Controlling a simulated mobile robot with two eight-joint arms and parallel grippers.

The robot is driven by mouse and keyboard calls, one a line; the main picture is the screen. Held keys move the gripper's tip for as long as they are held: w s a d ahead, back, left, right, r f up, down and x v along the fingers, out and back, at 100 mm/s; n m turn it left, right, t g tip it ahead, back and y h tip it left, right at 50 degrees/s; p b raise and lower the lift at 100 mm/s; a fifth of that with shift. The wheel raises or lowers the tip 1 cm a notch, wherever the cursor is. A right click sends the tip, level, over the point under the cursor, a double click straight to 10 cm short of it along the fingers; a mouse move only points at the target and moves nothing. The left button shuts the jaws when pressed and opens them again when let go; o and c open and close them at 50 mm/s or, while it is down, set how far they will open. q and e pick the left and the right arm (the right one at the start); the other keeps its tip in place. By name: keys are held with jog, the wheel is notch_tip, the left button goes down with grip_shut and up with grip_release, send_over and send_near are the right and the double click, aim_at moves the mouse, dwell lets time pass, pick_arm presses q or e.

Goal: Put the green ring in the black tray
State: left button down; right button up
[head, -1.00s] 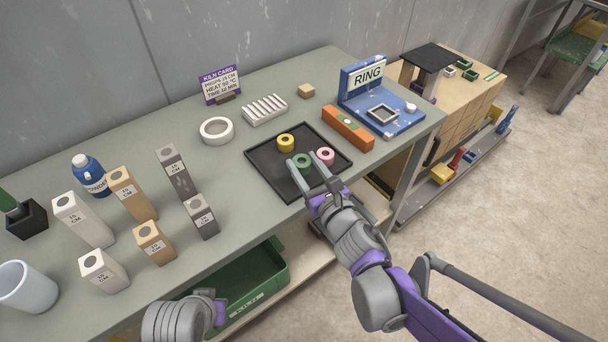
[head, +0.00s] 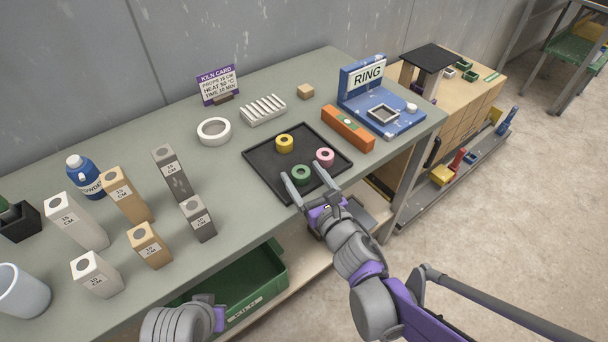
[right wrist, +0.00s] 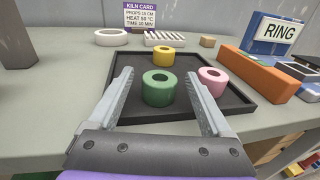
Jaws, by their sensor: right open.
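The green ring (head: 301,175) lies flat in the black tray (head: 268,170), near its front side. It also shows in the right wrist view (right wrist: 158,88), beyond and between the fingers. A yellow ring (head: 285,143) and a pink ring (head: 324,157) lie in the same tray, apart from the green one. My right gripper (head: 309,187) is open and empty at the tray's front edge, its fingers pointing at the green ring without closing on it. My left arm shows at the bottom of the head view, but its fingers are not visible.
An orange block (head: 347,128) and the blue RING stand (head: 405,120) are right of the tray. A white ring (head: 214,131) and a white ribbed rack (head: 263,110) lie behind it. Several upright posts (head: 169,172) stand to the left. A green bin (head: 270,275) sits below the table.

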jog(key=shift+s+r, duration=0.1)
jog(key=shift+r, duration=0.15)
jog(key=f+p+v, duration=0.1)
jog(key=p+v, duration=0.1)
jog(key=v, duration=1)
jog(key=s+d+f+m+g+h, duration=0.15)
jog(key=d+m+h, duration=0.4)
jog(key=m, duration=0.65)
jog(key=d+f+m+g+h, duration=0.2)
jog(key=d+m+h, duration=0.2)
jog(key=d+m, duration=0.5)
jog(key=s+a+f+m+g+y, duration=0.1)
jog(key=s+f+m+g, duration=0.3)
jog(key=m, duration=0.6)
jog(key=s+a+f+m+g+y, duration=0.1)
jog(key=s+a+f+m+g, duration=0.1)
jog(key=s+m, duration=0.6)
jog(key=shift+s+f+m+g, duration=0.25)
jog(key=shift+f+m+g, duration=0.65)
jog(key=shift+m, duration=0.1)
